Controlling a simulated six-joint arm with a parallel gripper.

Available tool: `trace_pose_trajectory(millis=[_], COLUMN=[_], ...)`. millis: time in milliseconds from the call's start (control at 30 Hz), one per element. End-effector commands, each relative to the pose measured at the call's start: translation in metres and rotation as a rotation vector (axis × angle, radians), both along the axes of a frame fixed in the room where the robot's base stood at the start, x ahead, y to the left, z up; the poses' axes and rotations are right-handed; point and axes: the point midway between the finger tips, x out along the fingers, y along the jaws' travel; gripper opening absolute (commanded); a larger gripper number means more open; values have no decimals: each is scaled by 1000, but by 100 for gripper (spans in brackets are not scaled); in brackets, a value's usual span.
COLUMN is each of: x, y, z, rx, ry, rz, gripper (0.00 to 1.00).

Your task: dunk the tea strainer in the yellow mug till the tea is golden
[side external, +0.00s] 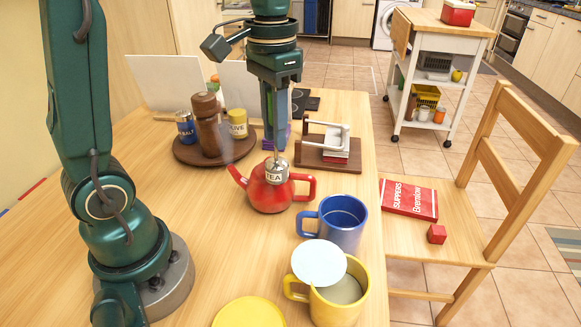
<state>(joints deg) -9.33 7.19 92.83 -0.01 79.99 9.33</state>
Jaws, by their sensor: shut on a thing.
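My gripper (276,148) points down near the middle of the table, shut on the thin stem of the tea strainer. The yellow mug (352,310) stands at the front right, apart from the gripper. Pale greyish-beige liquid (342,290) shows inside it. A white disc (319,261) covers the left back part of its mouth in this view.
A blue mug (352,236) stands between teapot and yellow mug. A yellow disc (248,314) lies at the front edge. A round tray (186,155) holds a pepper mill (207,125) and jars. A wooden rack (328,155) stands behind. A chair (455,222) is at right.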

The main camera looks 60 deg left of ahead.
Motion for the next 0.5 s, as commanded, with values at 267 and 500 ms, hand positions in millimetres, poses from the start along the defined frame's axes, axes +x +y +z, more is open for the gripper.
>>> trace_pose_trajectory(millis=[267, 500], x=[1, 0], y=[0, 0], z=[9, 17], rx=[0, 0], ry=[-3, -1], rz=[0, 0], gripper=[0, 0])
